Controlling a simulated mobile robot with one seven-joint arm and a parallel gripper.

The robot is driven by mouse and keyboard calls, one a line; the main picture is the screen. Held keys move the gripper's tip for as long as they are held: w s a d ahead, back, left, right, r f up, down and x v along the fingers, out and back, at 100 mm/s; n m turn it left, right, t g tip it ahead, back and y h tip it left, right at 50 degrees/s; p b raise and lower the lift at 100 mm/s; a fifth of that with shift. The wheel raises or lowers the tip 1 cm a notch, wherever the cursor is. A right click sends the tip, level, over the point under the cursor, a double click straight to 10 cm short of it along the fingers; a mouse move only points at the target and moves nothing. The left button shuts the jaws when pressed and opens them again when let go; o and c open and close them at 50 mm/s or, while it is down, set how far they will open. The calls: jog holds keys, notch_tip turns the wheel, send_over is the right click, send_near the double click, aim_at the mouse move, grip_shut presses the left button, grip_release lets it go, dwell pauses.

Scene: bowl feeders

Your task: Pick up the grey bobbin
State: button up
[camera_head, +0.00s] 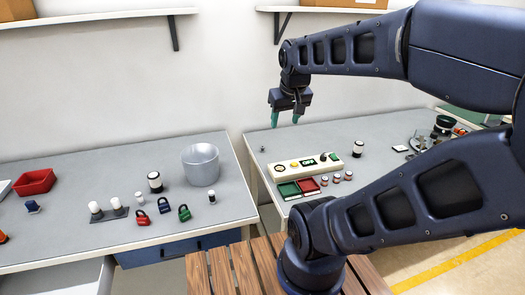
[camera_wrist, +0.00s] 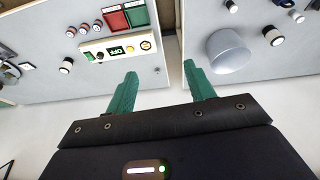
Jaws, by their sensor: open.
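No object is clearly recognisable as a grey bobbin. A tiny grey piece (camera_head: 262,149) stands at the back left of the right table and is too small to identify; it also shows in the wrist view (camera_wrist: 156,70). Several dark-and-white cylinders stand about, including one on the left table (camera_head: 154,182), a smaller one near that table's front (camera_head: 211,196) and one on the right table (camera_head: 358,148). My gripper (camera_head: 285,118) is open and empty, with green fingers pointing down, raised above the back left of the right table. Both fingers show in the wrist view (camera_wrist: 160,69).
A grey bucket (camera_head: 200,168), a red bin (camera_head: 35,182) and several padlocks (camera_head: 163,206) are on the left table. A beige control box (camera_head: 305,167), red and green trays (camera_head: 289,191) and small jars are on the right table. A gap separates the tables. Shelves hang above.

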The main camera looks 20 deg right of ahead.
jog(key=w+d+n+g+h, duration=0.15)
jog(key=w+n, duration=0.25)
jog(key=w, duration=1.1)
jog(key=n+g+h, duration=0.3)
jog(key=n+g, duration=0.1)
jog(key=n, duration=0.7)
send_over(262, 147)
jog(key=a, duration=0.3)
notch_tip(262, 147, down, 35)
jog(key=shift+d+r, duration=0.1)
jog(key=shift+d, duration=0.05)
jog(key=shift+w+x, duration=0.15)
jog(key=shift+x, duration=1.15)
jog(key=shift+w+x, duration=0.2)
jog(key=shift+x, duration=1.1)
jog(key=shift+d, duration=0.15)
jog(key=c, duration=1)
